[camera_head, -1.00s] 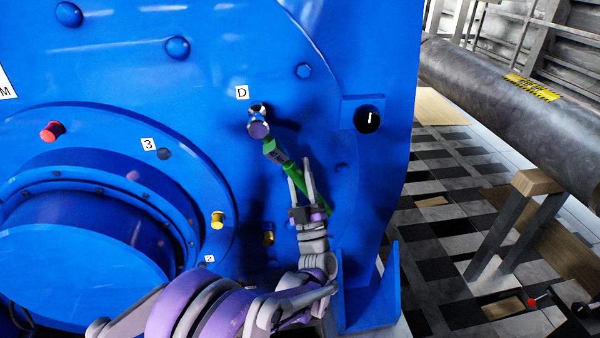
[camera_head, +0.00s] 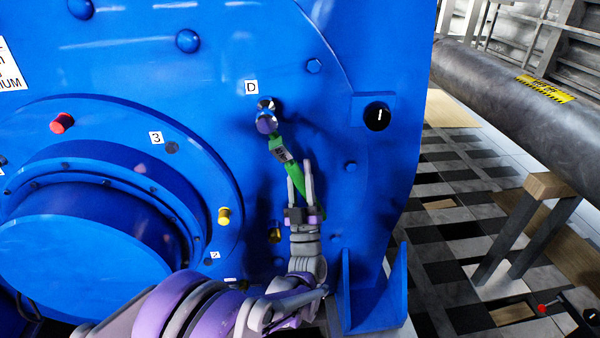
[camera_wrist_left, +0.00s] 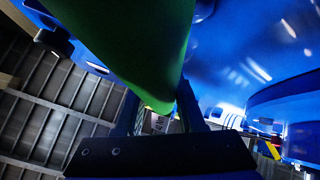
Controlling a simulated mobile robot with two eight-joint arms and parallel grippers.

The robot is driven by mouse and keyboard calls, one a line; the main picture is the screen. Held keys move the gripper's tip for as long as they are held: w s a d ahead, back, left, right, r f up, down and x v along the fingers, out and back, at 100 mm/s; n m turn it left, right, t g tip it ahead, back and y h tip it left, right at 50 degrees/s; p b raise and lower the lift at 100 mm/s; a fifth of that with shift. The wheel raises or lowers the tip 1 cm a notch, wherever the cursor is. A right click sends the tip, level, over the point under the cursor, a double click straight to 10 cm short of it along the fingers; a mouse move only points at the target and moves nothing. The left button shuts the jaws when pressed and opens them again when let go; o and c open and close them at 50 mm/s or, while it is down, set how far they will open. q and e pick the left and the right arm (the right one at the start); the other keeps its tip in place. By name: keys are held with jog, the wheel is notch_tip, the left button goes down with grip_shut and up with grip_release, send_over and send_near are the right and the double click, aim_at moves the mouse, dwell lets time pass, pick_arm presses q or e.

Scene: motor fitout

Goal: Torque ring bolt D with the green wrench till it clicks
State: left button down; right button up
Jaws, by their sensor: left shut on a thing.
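The green wrench (camera_head: 281,158) hangs down and slightly right from ring bolt D (camera_head: 265,105), just below the "D" label (camera_head: 251,87) on the blue motor housing. Its silver head (camera_head: 266,123) is at the bolt and covers part of it; how fully it is seated I cannot tell. My left gripper (camera_head: 301,182) is shut on the green handle at its lower part. In the left wrist view the green handle (camera_wrist_left: 125,40) fills the upper middle, close to the camera. My right gripper is not in view.
A black knob (camera_head: 377,116) sits right of the bolt. A red plug (camera_head: 62,123) and yellow plugs (camera_head: 223,215) stick out around the large flange. A grey cylinder (camera_head: 500,90) on trestles stands at the right, above open checkered floor.

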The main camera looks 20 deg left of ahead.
pick_arm(q)
jog(key=shift+s+a+f+m+t+h+b, duration=0.2)
jog(key=shift+a+m+t+h, duration=0.1)
jog(key=shift+m+h, duration=0.3)
jog(key=shift+s+a+f+m+t+h+b, duration=0.15)
jog(key=shift+a+m+h, duration=0.2)
jog(key=shift+m, duration=0.3)
jog(key=shift+s+a+f+m+t+h+b, duration=0.1)
jog(key=shift+s+a+m+t+h, duration=0.15)
jog(key=shift+m+h, duration=0.35)
jog(key=shift+s+a+f+m+t+h, duration=0.1)
jog(key=shift+s+a+m+t+h, duration=0.15)
jog(key=shift+m+h, duration=0.35)
jog(key=shift+s+a+f+m+t+h, duration=0.15)
jog(key=shift+a+m+h, duration=0.15)
jog(key=shift+m+h, duration=0.3)
jog(key=shift+s+a+r+m+t+h, duration=0.1)
jog(key=shift+a+m+t+h, duration=0.15)
jog(key=shift+m+h, duration=0.35)
jog(key=shift+a+m, duration=0.2)
jog(key=shift+m, duration=0.05)
jog(key=shift+s+a+f+m+h, duration=0.1)
jog(key=shift+s+a+m+h, duration=0.25)
jog(key=shift+m+h, duration=0.45)
jog(key=shift+s+a+f+m+h, duration=0.1)
jog(key=shift+s+a+m+h, duration=0.1)
jog(key=shift+a+m+h, duration=0.45)
jog(key=shift+d, duration=0.2)
jog(key=shift+d, duration=0.1)
